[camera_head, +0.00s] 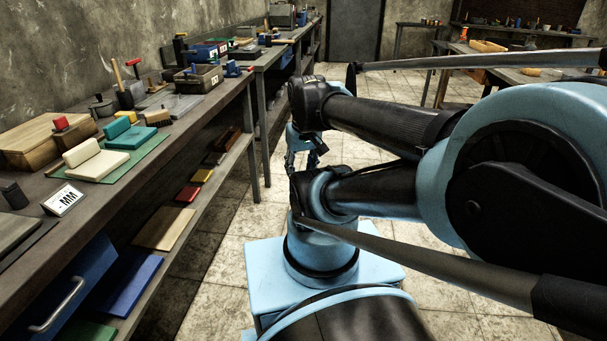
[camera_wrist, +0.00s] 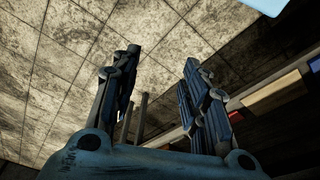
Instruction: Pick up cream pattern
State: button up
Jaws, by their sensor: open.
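The cream pattern (camera_head: 97,165) is a flat cream board with a raised cream block at its back left. It lies on a green mat (camera_head: 148,151) on the left workbench, in front of a similar teal piece (camera_head: 131,136). My gripper (camera_head: 303,163) hangs over the floor aisle, to the right of the bench and apart from the pattern. In the wrist view my gripper (camera_wrist: 160,80) has its two fingers spread, with nothing between them. The wrist view shows floor and a lower shelf, not the pattern.
The workbench (camera_head: 190,118) runs along the left wall, with a lower shelf (camera_head: 222,172) holding coloured boards. A sign (camera_head: 63,200) stands in front of the pattern. A wooden box (camera_head: 38,140) and a brush (camera_head: 157,116) are near it. The tiled floor aisle is open.

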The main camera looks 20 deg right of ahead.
aim_at(86, 161)
jog(key=u, duration=1.65)
